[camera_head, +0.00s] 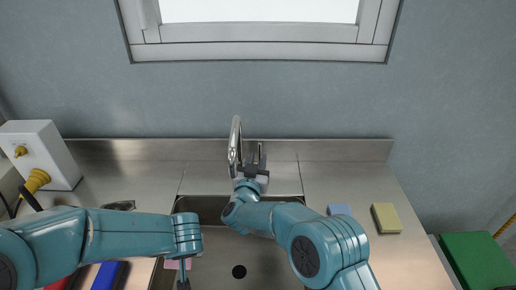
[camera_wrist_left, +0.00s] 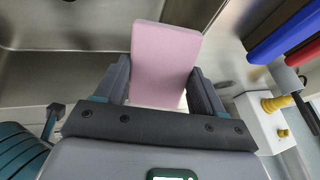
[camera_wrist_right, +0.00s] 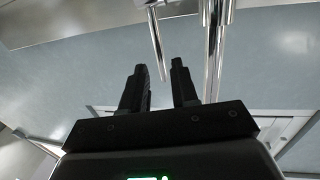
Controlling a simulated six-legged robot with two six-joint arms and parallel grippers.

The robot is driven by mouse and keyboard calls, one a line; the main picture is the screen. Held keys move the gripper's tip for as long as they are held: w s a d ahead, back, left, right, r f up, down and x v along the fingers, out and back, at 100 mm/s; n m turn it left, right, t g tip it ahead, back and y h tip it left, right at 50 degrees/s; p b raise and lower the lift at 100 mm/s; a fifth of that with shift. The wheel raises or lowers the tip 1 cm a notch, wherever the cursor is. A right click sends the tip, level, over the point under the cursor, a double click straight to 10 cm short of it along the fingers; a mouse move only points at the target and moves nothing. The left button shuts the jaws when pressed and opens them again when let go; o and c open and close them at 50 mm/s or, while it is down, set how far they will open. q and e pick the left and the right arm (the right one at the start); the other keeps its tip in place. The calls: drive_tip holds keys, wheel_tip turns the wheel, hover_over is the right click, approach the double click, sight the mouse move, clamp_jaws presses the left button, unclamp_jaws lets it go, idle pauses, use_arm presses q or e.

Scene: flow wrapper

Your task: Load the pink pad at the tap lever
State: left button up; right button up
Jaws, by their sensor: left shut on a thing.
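The pink pad (camera_wrist_left: 165,62) is upright between the fingers of my left gripper (camera_wrist_left: 160,85), which is shut on it. In the head view the pad (camera_head: 172,264) shows partly beneath my left wrist, over the left part of the sink. The chrome tap (camera_head: 235,145) stands at the sink's back edge. My right gripper (camera_head: 255,158) is just right of it, with its fingers apart. In the right wrist view its fingers (camera_wrist_right: 160,75) are open and empty. Chrome tap parts (camera_wrist_right: 215,45) and a thinner chrome rod (camera_wrist_right: 157,42) are beyond them; I cannot tell which is the lever.
The sink (camera_head: 225,262) has a dark drain. A blue sponge (camera_head: 340,210) and a yellow sponge (camera_head: 386,218) lie on the right counter. A white box (camera_head: 42,155) with yellow fittings stands at the left. My arms hide much of the sink.

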sight(259, 152)
drive_tip(key=w, duration=0.3)
drive_tip(key=shift+w+d+r, duration=0.15)
drive_tip(key=shift+w+d, duration=0.1)
drive_tip(key=shift+d, duration=0.1)
drive_tip(key=shift+w+d+p, duration=0.1)
drive_tip(key=shift+w+p, duration=0.25)
drive_tip(key=shift+w, duration=0.35)
drive_tip(key=shift+s, duration=0.1)
clamp_jaws()
